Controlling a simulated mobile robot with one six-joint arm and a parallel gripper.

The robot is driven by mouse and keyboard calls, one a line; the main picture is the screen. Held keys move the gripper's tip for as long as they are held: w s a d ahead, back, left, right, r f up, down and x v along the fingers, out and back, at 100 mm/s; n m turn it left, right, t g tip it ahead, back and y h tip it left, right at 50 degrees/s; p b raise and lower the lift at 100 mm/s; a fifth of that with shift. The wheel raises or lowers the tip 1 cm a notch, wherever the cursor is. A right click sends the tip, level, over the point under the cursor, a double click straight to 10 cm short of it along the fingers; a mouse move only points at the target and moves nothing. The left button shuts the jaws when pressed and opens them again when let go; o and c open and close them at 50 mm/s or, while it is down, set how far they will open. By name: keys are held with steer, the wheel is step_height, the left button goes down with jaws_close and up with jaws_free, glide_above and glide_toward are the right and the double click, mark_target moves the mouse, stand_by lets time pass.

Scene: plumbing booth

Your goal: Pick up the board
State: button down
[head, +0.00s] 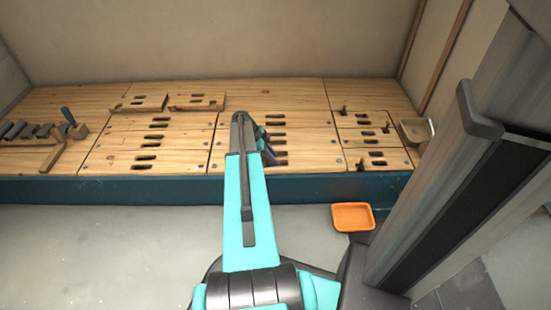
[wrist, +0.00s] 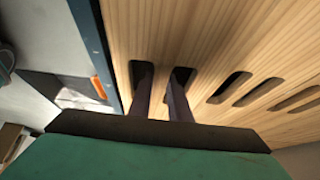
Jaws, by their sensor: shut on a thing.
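The board (wrist: 225,45) is pale wood with several dark oval slots and fills much of the wrist view. My gripper (wrist: 160,85) has its two dark fingers in two neighbouring slots there, shut on the strip of wood between them. In the head view my gripper (head: 266,150) is over a slotted board (head: 308,142) in the middle of the wooden deck. My arm hides part of that board. The fingertips are hidden inside the slots, and I cannot tell whether the board is raised.
Two loose slotted boards (head: 137,103) (head: 197,101) lie at the back left. A rack of dark pieces (head: 30,131) and a blue-handled tool (head: 68,115) are at far left. An orange tray (head: 352,217) is on the floor, front right. A wooden bracket (head: 415,131) is at the right edge.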

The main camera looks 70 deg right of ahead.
mark_target(280, 158)
steer(key=shift+r, duration=0.2)
steer(key=shift+r+p, duration=0.5)
steer(key=shift+r, duration=0.4)
step_height(280, 158, up, 2)
steer(key=shift+r+p, duration=0.1)
steer(key=shift+p, duration=0.5)
steer(key=a+r+p, duration=0.1)
steer(key=a+p, duration=0.3)
steer(key=a, duration=1.2)
steer(key=shift+w, duration=0.3)
steer(key=shift+r, duration=0.1)
